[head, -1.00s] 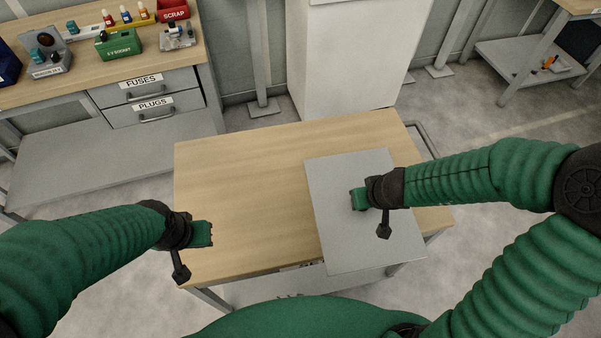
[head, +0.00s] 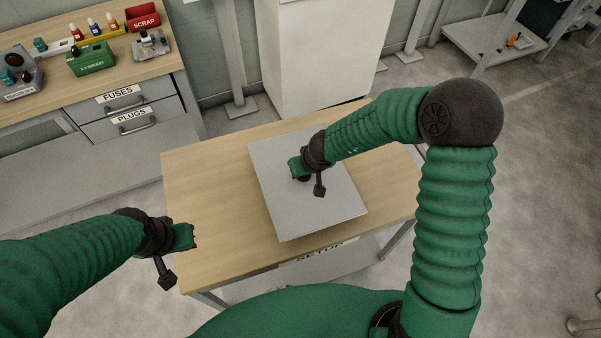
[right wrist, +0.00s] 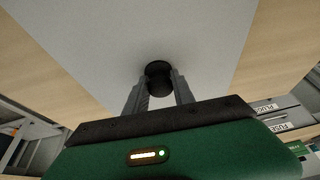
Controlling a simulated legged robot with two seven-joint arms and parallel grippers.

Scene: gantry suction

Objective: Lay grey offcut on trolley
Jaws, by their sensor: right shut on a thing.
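The grey offcut (head: 335,200) is a flat square panel over the right-centre of the wooden trolley top (head: 205,200) in the head view. It lies flat or nearly so; I cannot tell whether it touches the top or hovers just above. My right gripper (head: 296,169) is over the panel's middle. In the right wrist view its fingers (right wrist: 159,90) are shut on a short black round piece (right wrist: 158,72) against the panel face (right wrist: 100,50). My left gripper (head: 192,237) is empty near the trolley's front left edge; its finger gap is not clear.
A workbench (head: 40,85) with FUSES and PLUGS drawers (head: 125,110), a green bin (head: 92,57) and a red SCRAP bin (head: 142,18) stands at the back left. A white cabinet (head: 315,55) is behind the trolley. The left part of the trolley top is clear.

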